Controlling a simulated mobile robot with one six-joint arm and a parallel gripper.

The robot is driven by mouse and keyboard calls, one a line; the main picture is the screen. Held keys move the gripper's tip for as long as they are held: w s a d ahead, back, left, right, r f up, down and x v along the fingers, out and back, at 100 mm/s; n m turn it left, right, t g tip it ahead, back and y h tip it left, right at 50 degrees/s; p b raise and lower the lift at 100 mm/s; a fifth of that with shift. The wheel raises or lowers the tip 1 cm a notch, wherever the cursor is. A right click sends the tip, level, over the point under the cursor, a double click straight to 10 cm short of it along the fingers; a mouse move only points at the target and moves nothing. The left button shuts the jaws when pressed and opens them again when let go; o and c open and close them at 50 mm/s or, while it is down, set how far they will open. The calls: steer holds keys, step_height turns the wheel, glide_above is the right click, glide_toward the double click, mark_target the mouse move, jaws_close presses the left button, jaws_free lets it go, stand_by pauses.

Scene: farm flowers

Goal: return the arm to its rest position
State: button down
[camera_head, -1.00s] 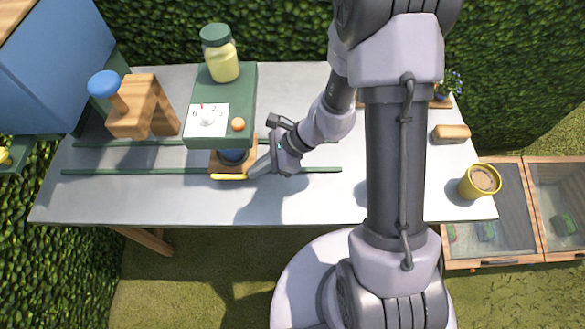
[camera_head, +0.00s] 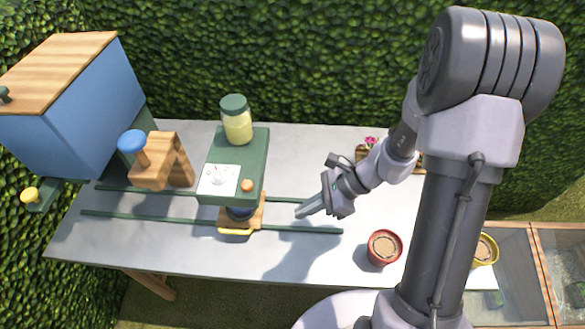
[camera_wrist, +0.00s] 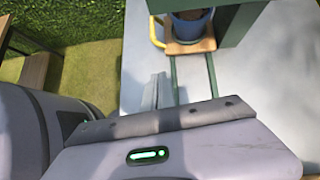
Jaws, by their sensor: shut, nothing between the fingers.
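My gripper (camera_head: 303,212) is shut and empty, above the table to the right of the green machine. Its closed fingers also show in the wrist view (camera_wrist: 155,90), pointing over the pale table top. My arm is bent, with the upper link rising at the right of the head view. The table (camera_head: 150,247) lies below the gripper, and the gripper casts a shadow on it.
A green machine (camera_head: 255,155) holds a yellow jar (camera_head: 237,122). A blue pot sits on a wooden carriage (camera_head: 236,231) beneath it; the blue pot also shows in the wrist view (camera_wrist: 190,25). Red (camera_head: 384,247) and yellow (camera_head: 486,250) soil-filled pots stand right. A wooden press (camera_head: 163,162) stands left.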

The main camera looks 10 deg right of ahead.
steer(key=s+r+n+t+h, duration=0.1)
steer(key=s+r+n+h, duration=0.1)
steer(key=s+r+n, duration=0.2)
steer(key=s+r+n+t+h+b, duration=0.1)
steer(key=s+r+n, duration=0.3)
steer(key=r, duration=0.5)
steer(key=s+r+n+t+h+b, duration=0.1)
steer(key=s+r+n+t+h, duration=0.1)
steer(key=r+n, duration=0.5)
steer(key=shift+s+a+r+t+h, duration=0.25)
steer(key=shift+s+a+t+h, duration=0.15)
steer(key=shift+s+h, duration=0.65)
